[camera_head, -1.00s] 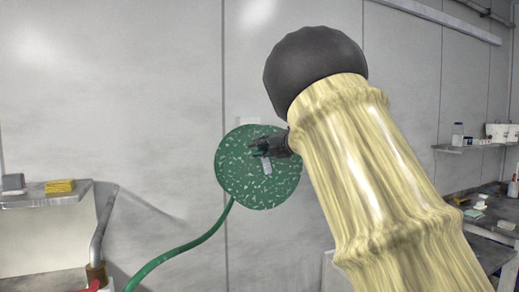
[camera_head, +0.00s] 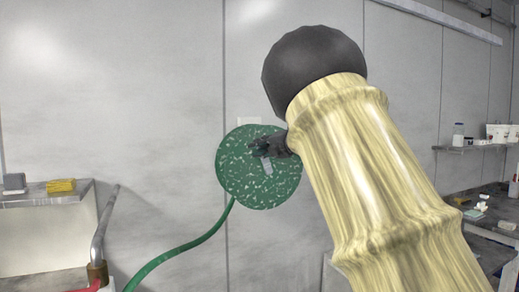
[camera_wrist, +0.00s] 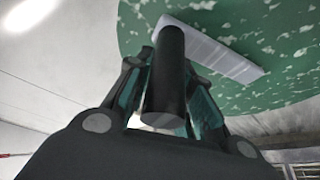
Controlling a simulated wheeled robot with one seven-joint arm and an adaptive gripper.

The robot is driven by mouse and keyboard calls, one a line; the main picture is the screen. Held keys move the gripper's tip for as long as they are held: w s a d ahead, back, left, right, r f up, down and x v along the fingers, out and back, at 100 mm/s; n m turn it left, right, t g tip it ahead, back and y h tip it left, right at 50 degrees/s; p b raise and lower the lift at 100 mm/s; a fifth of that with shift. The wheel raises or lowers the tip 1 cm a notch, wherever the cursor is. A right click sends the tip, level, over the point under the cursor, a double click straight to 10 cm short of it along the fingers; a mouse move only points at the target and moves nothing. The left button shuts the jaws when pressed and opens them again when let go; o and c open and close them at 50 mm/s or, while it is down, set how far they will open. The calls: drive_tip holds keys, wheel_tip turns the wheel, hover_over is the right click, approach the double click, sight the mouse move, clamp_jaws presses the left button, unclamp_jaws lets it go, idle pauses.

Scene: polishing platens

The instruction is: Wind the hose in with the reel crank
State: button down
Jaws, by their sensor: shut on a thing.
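The hose reel (camera_head: 262,185) is a green, white-flecked disc on the wall in the head view. It also fills the top right of the wrist view (camera_wrist: 285,85). A pale crank arm (camera_wrist: 212,50) lies across its face. A dark cylindrical crank handle (camera_wrist: 165,85) sticks out from the arm's end. My gripper (camera_head: 258,147) is in front of the upper part of the disc. In the wrist view its fingers (camera_wrist: 168,100) are on both sides of the handle, shut on it. The green hose (camera_head: 180,250) hangs from the reel's lower left and runs down out of view.
A shelf (camera_head: 45,200) with a yellow sponge (camera_head: 60,186) and a grey block (camera_head: 14,183) is at the left, beside a grey pipe (camera_head: 102,225). A bench and a shelf (camera_head: 475,148) with containers stand at the right. My own arm covers much of the head view's right half.

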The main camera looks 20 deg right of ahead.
drive_tip(key=shift+f, duration=0.25)
idle(0.6)
drive_tip(key=c, duration=1.2)
unclamp_jaws()
drive_tip(key=shift+d, duration=0.2)
drive_tip(key=shift+a+r, duration=0.15)
drive_tip(key=v, duration=1.2)
